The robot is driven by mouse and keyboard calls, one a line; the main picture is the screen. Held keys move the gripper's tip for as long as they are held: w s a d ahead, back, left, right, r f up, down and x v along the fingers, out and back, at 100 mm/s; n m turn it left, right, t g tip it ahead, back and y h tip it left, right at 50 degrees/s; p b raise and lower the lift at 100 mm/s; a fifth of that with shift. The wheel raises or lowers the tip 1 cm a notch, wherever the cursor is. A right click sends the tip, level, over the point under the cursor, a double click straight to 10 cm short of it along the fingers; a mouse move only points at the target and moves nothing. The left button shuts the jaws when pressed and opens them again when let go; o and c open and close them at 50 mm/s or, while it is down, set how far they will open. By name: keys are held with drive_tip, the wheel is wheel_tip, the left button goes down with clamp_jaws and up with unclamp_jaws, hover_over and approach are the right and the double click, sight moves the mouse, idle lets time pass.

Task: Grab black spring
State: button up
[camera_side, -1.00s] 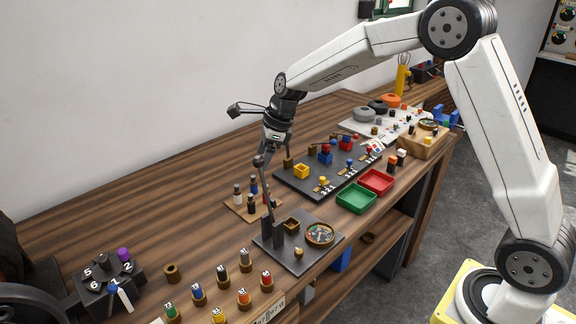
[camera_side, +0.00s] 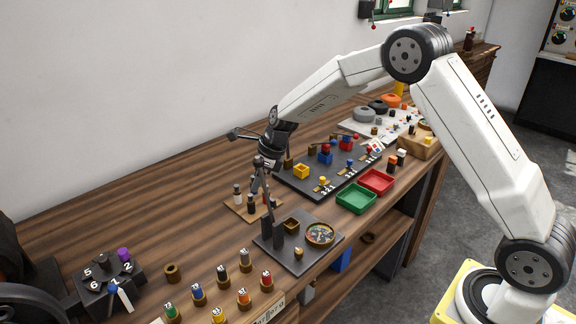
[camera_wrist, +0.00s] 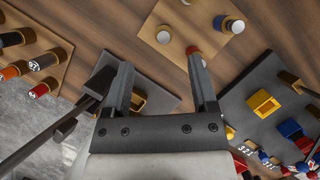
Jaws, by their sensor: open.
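A small wooden board (camera_side: 240,209) holds several small upright cylinders with light or dark bodies. A black cylinder (camera_side: 251,201) stands near its front; it may be the black spring, but its coils are too small to make out. The board also shows at the top of the wrist view (camera_wrist: 178,14), with a white-topped cylinder (camera_wrist: 163,36) and a dark blue one (camera_wrist: 235,25). My gripper (camera_wrist: 160,68) is open and empty, its fingers pointing at the board's near edge. In the side view my gripper is just above the board and partly hides its pieces.
A dark plate (camera_side: 291,262) with posts and a round dish (camera_side: 320,234) lies close in front. A dark board (camera_side: 318,180) with coloured blocks is to the right, beside green (camera_side: 356,198) and red (camera_side: 377,182) trays. Bare wood lies left of the board.

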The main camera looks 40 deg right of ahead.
sight(251, 195)
drive_tip(key=shift+x, duration=0.9)
drive_tip(key=shift+f, duration=0.1)
drive_tip(key=shift+d+x, duration=0.1)
drive_tip(key=shift+x, duration=1.15)
drive_tip(key=shift+d+x, duration=0.15)
drive_tip(key=shift+x, duration=1.15)
clamp_jaws()
